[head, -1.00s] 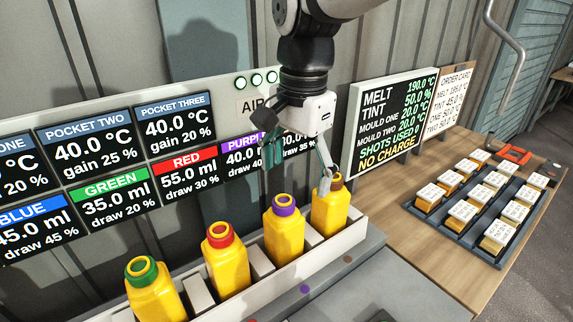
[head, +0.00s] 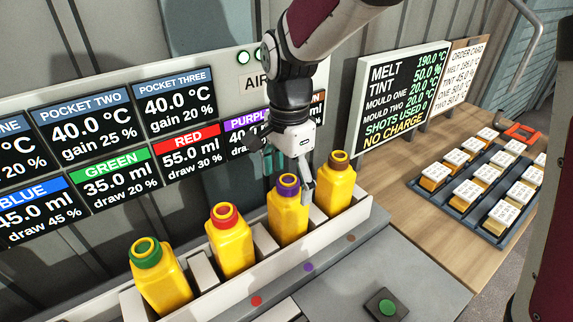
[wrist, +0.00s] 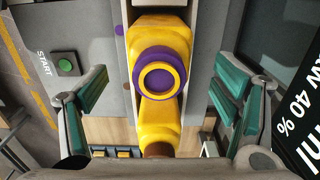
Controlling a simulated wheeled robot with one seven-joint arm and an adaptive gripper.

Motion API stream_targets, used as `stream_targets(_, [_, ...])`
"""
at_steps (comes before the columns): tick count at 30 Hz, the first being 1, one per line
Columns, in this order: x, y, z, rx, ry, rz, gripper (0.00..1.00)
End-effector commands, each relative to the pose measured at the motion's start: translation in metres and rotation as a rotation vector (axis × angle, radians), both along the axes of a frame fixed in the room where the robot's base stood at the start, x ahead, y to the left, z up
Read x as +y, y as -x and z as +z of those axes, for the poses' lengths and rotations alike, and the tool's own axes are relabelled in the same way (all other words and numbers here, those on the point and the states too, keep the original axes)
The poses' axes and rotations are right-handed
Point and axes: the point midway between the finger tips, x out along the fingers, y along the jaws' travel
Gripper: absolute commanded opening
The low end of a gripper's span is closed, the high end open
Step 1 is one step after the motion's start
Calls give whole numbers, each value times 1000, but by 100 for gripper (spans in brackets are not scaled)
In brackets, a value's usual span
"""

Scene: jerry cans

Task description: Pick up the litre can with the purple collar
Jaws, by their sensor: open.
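The yellow can with the purple collar (head: 288,210) stands upright in the white rack, between the red-collared and brown-collared cans. In the wrist view the purple collar (wrist: 160,73) is seen from above, near the middle of the picture. My gripper (head: 288,178) is above and around the top of this can in the head view. In the wrist view its green-padded fingers (wrist: 158,105) are spread wide, one on each side of the can, with gaps between pads and can. Nothing is held.
The brown-collared can (head: 338,185) stands close to the right, the red-collared can (head: 229,240) to the left, and the green-collared can (head: 158,275) beyond it. The white rack (head: 345,222) has dividers between cans. A display panel (head: 110,135) rises behind. A green button (head: 387,307) sits in front.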

Motion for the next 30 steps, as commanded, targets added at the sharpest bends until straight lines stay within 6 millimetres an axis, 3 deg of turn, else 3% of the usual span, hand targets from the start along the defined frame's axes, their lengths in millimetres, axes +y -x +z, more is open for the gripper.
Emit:
stream_targets(9, [2,3,-42,3,2,0,82])
stream_targets(18, [2,2,-48,1,0,0,82])
stream_targets(19, [2,2,-48,1,0,0,79])
stream_targets(27, [2,2,-48,2,0,0,21])
stream_targets(30, [2,2,-48,1,0,1,21])
